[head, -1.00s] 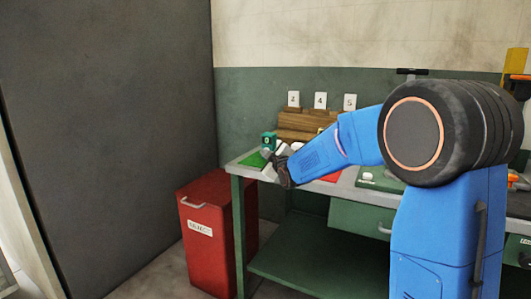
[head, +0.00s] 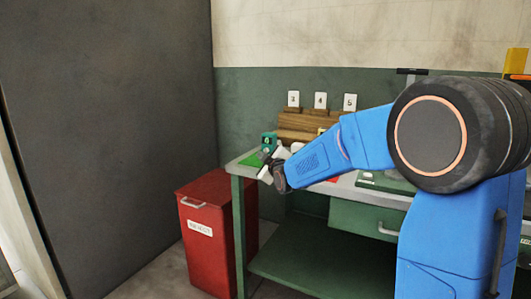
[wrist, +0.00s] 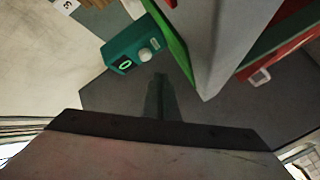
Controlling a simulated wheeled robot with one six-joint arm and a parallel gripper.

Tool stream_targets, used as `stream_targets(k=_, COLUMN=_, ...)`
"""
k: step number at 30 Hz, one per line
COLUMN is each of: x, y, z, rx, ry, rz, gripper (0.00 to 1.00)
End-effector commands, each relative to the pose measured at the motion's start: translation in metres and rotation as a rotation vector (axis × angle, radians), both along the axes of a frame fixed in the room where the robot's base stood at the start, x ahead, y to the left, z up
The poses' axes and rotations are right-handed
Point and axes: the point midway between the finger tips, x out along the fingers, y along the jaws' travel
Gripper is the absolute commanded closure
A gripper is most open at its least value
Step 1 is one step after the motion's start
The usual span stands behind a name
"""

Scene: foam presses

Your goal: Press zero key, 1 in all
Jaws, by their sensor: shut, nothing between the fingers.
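A small teal device (head: 268,141) stands at the left end of the bench (head: 236,168). In the wrist view the device (wrist: 116,45) has a dark display (wrist: 124,65) reading 0 and a round pale key (wrist: 146,54) beside it. My gripper (wrist: 160,80) is shut and empty. Its tips appear just below the device in the wrist picture, with a visible gap to the key. In the head view my gripper (head: 266,172) is at the bench's left front, partly hidden by my wrist. Contact with the key is not seen.
A green mat (head: 250,160) lies near the device. A wooden rack (head: 300,125) with cards 3, 4 and 5 stands behind. A red bin (head: 210,240) is on the floor to the left. A pale grey wedge-shaped surface (wrist: 230,45) fills the wrist view's upper right.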

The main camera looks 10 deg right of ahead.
Motion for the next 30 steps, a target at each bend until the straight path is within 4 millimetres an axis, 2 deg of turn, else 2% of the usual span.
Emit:
stream_targets(k=12, x=-0.025, y=0.018, z=0.0, rx=0.0, ry=0.0, rz=0.0, gripper=1.0)
stream_targets(k=30, x=-0.028, y=0.019, z=0.0, rx=0.0, ry=0.0, rz=0.0, gripper=1.0)
